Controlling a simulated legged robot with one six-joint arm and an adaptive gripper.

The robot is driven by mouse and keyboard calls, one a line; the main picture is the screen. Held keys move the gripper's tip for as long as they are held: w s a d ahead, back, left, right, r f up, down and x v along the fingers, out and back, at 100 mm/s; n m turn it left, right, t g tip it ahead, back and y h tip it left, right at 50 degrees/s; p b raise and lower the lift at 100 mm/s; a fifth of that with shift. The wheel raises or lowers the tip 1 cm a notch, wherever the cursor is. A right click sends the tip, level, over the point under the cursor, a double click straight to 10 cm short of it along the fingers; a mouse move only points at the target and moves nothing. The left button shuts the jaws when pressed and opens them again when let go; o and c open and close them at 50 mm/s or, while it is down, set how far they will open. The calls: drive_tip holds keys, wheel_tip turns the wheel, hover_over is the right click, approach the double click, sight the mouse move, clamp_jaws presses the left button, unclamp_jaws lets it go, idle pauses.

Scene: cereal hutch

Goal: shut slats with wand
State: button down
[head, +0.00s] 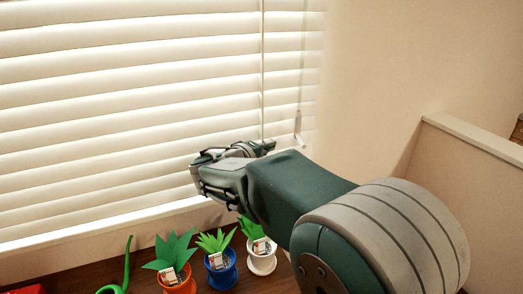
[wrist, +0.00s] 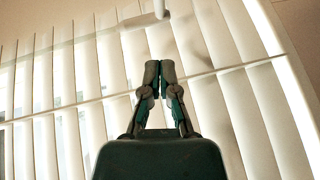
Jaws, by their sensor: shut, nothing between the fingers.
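White horizontal slats (head: 120,105) of a window blind fill the left of the head view. They look tilted, with bright and shaded bands. In the wrist view the slats (wrist: 205,45) run steeply across the picture, with narrow grey gaps at the left. A thin wand (head: 298,124) with a pale handle hangs at the blind's right side. A white rod-like piece, probably the wand (wrist: 143,19), shows at the top of the wrist view. My gripper (head: 205,172) is in front of the lower slats, left of the wand. Its fingertips (wrist: 160,70) are together and empty.
Plants in an orange pot (head: 180,284), a blue pot (head: 221,272) and a white pot (head: 262,260) stand on the brown surface below my gripper. A green curved spout (head: 126,265) is left of them. A low wall (head: 475,155) is at right.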

sight(300, 142)
drive_tip(key=w+d, duration=0.1)
drive_tip(key=d, duration=0.1)
drive_tip(key=w+d+f, duration=0.1)
drive_tip(key=d, duration=0.1)
drive_tip(key=w+d, duration=0.1)
drive_tip(key=d, duration=0.1)
drive_tip(key=shift+w+f, duration=0.2)
drive_tip(key=shift+d, duration=0.3)
drive_tip(key=shift+s+d+f, duration=0.1)
drive_tip(key=shift+d, duration=0.45)
